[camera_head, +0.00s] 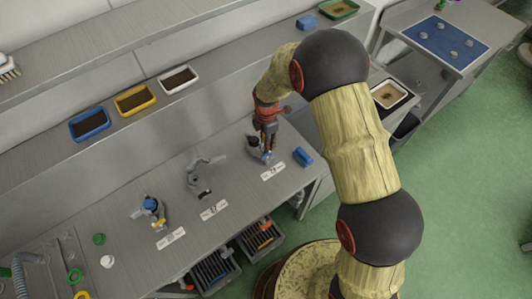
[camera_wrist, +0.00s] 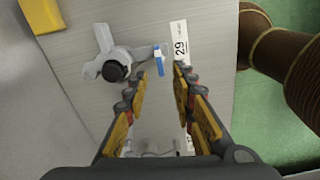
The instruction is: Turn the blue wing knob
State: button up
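In the wrist view a grey fixture (camera_wrist: 105,60) with a dark round centre stands on the bench. A small blue wing-like piece (camera_wrist: 159,62) sticks out at its right end, next to a white label reading 29. My gripper (camera_wrist: 160,76) is open and empty, with its fingers on either side of the line to the blue piece. Contact cannot be told. In the head view my gripper (camera_head: 265,148) points down over the right-hand fixture (camera_head: 253,146) and partly hides it. Another fixture with a blue knob (camera_head: 150,204) stands at the bench's left.
A grey fixture (camera_head: 198,186) stands mid-bench. A blue block (camera_head: 303,157) lies right of my gripper. Blue (camera_head: 90,124), yellow (camera_head: 134,99) and white (camera_head: 178,79) trays line the back shelf. A yellow object (camera_wrist: 42,14) shows in the wrist view. Bench between fixtures is clear.

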aim_at(266, 156)
jog(key=shift+n, duration=0.7)
jog(key=shift+f, duration=0.25)
notch_tip(266, 156, down, 7)
jog(key=shift+f+p, duration=0.15)
jog(key=shift+p, duration=0.2)
grip_shut()
